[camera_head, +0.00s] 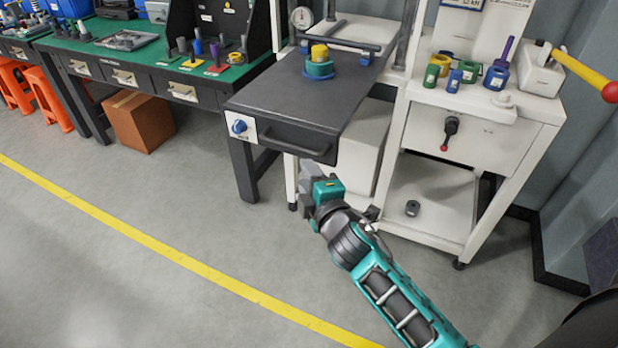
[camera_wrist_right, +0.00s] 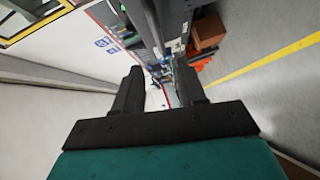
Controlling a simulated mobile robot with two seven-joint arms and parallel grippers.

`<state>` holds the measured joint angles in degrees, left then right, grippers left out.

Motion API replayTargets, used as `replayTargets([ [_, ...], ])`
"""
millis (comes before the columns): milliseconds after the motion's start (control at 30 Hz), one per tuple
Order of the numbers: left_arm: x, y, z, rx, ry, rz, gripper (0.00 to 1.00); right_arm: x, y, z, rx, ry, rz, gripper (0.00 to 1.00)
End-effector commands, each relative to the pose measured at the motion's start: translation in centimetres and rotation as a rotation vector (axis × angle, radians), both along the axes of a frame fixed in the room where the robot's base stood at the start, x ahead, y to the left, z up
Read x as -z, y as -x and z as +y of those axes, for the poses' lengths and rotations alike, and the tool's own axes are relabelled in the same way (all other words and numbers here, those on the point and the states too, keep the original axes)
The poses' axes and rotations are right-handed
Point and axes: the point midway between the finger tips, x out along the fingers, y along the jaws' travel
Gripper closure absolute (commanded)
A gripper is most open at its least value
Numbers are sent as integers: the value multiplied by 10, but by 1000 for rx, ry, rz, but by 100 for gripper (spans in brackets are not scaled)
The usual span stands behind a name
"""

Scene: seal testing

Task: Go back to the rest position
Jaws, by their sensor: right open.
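My right arm, teal and dark grey, comes in from the lower right of the head view. Its gripper (camera_head: 314,182) is held in front of the dark pull-out table (camera_head: 300,97), just below its front edge in the picture. In the right wrist view the two black fingers (camera_wrist_right: 165,88) stand apart with nothing between them, so the gripper is open and empty. My left gripper is in neither view. On the dark table stands a green and blue piece with a yellow top (camera_head: 319,60).
A white cart (camera_head: 480,115) at right carries several coloured cylinders and a yellow lever with a red knob (camera_head: 609,92). A green workbench (camera_head: 110,62) is at upper left, with a cardboard box (camera_head: 139,120) and orange stools (camera_head: 47,100) by it. Grey floor lies clear at lower left.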

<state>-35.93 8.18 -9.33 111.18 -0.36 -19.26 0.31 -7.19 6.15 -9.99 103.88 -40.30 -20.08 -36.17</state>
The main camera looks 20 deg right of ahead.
Motion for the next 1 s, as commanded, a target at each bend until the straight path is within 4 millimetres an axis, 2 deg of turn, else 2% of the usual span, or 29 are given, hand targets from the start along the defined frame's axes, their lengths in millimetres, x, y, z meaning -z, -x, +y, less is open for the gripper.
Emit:
replayTargets([
  [567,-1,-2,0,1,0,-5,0,0,0,0,0,0,0,60],
  [667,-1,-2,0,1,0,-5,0,10,9,1,1,-53,24,60],
  [767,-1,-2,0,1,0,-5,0,40,36,5,13,-240,99,60],
  [900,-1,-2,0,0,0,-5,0,91,98,14,85,-651,256,60],
  [1000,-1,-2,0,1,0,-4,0,116,141,22,165,-922,355,60],
])
